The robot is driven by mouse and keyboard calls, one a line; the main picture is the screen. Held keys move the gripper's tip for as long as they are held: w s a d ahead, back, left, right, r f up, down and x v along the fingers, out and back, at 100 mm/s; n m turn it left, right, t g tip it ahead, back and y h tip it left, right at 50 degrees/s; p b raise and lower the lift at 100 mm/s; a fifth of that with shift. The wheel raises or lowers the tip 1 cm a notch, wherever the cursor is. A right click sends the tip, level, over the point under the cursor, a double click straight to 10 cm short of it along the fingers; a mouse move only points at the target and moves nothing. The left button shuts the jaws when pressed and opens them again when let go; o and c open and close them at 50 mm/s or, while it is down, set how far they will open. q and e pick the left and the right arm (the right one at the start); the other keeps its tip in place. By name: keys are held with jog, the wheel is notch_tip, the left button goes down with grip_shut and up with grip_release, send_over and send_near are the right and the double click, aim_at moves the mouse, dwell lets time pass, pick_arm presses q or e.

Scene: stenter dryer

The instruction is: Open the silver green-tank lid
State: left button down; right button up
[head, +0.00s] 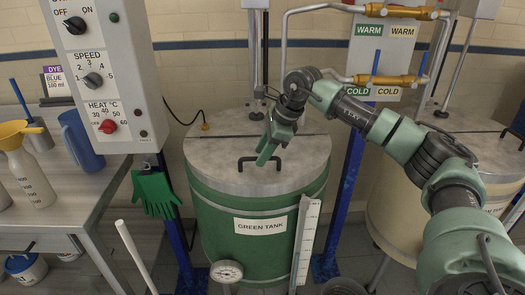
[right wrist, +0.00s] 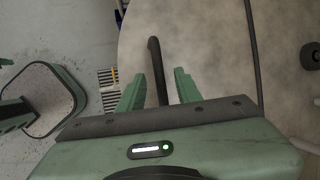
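The green tank (head: 225,238) stands upright in the middle of the head view. Its silver lid (head: 215,155) lies flat on top, and it also shows in the right wrist view (right wrist: 215,50). A black bar handle (head: 246,160) rises from the lid. My right gripper (head: 265,157) is over the lid at the handle's right part. In the right wrist view its two green fingers (right wrist: 158,92) are apart, with the black handle (right wrist: 153,60) showing between them. I see no finger pressed on the handle. My left gripper is not clearly seen.
A control box (head: 100,75) hangs at upper left, with green gloves (head: 155,192) below it. A steel table (head: 60,185) with bottles is at left. A cream tank (head: 395,205) stands at right. A white scale strip (head: 306,240) and a gauge (head: 226,271) are at the green tank's front.

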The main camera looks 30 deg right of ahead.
grip_shut()
dwell(1.4)
